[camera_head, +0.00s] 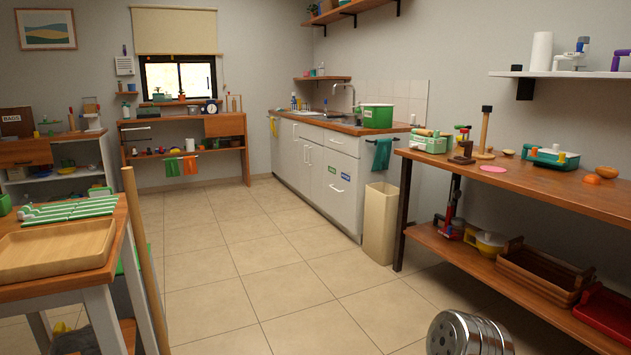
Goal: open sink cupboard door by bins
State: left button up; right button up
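The white sink cupboard (318,166) stands along the right part of the back wall, under a wooden worktop with a tap (344,88). Its tall doors (308,158) with bar handles are on the left. At its right end, a drawer (339,139) sits above a front (336,194) with a green and a blue label and a bar handle. These fronts look closed. A beige bin (380,226) stands on the floor by the cupboard's right end. Neither of my grippers shows in the head view.
A wooden workbench (531,184) with a lower shelf runs along the right. A table with a wooden tray (57,264) is at the near left, with an upright wooden pole (146,258) beside it. The tiled floor (240,255) between is clear up to the cupboard.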

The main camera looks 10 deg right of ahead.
aim_at(317, 150)
jog(key=i+l+z, duration=0.2)
jog(key=i+l, duration=0.15)
jog(key=i+l+z, duration=0.2)
jog(key=i, duration=0.3)
jog(key=i+l+u, duration=0.1)
jog(key=i, duration=0.3)
jog(key=i+l+u, duration=0.1)
jog(key=i, duration=0.3)
jog(key=i+l+u, duration=0.1)
jog(key=i+l, duration=0.15)
jog(key=i+j+u, duration=0.1)
jog(key=i+u, duration=0.2)
jog(key=i, duration=0.85)
jog(key=i+l+u, duration=0.15)
jog(key=i+u, duration=0.15)
jog(key=i, duration=0.85)
